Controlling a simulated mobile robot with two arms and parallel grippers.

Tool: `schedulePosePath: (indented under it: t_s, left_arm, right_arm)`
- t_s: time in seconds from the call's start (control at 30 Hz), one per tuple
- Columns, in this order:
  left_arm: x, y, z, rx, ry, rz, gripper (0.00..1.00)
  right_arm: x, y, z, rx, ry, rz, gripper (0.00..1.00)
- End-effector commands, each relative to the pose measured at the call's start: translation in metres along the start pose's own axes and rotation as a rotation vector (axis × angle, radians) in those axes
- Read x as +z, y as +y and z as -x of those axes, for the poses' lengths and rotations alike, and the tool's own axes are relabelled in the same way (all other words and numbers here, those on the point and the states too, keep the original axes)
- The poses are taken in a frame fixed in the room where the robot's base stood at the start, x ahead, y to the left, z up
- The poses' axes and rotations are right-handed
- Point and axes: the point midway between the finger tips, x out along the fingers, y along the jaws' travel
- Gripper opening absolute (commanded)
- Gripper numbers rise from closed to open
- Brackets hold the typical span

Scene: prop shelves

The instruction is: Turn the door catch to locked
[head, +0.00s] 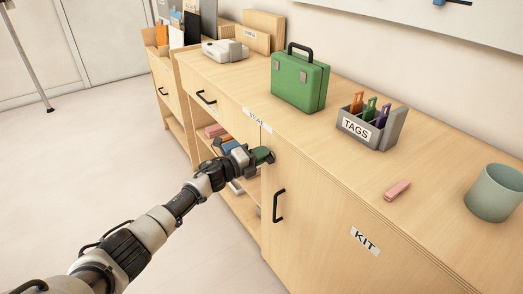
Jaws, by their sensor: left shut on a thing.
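The door catch (262,156) shows as a small dark green piece at the upper left corner of the wooden cabinet door (315,225). My left gripper (252,157) comes in from the left and is shut on the catch. The fingers partly cover the catch, so I cannot tell which way it is turned. The door has a black handle (279,206) and a "KIT" label (365,241), and it looks closed. My right gripper is not in the head view.
On the cabinet top stand a green case (299,84), a grey "TAGS" box (391,129), a pink block (397,190) and a grey-green cup (494,192). Open shelves with several items lie left of the door.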

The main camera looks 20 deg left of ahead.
Motion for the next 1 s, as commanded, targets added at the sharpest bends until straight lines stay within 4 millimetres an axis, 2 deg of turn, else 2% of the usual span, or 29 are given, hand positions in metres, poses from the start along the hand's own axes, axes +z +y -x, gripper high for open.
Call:
schedulePosePath:
  t_s: [0.2,0.4,0.97,1.0]
  left_arm:
    - [0.0,0.002,0.0,0.001,0.0,0.13,0.0]
    - [0.0,0.003,0.0,0.001,0.0,0.2,0.0]
    - [-0.001,0.005,0.0,0.001,0.0,0.232,0.0]
    - [-0.001,0.005,0.0,0.001,0.0,0.232,0.16]
  right_arm:
    - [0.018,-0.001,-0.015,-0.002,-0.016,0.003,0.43]
    - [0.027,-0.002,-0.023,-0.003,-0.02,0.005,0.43]
    - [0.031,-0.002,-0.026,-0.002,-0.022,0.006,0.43]
    - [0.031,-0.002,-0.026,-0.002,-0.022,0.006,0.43]
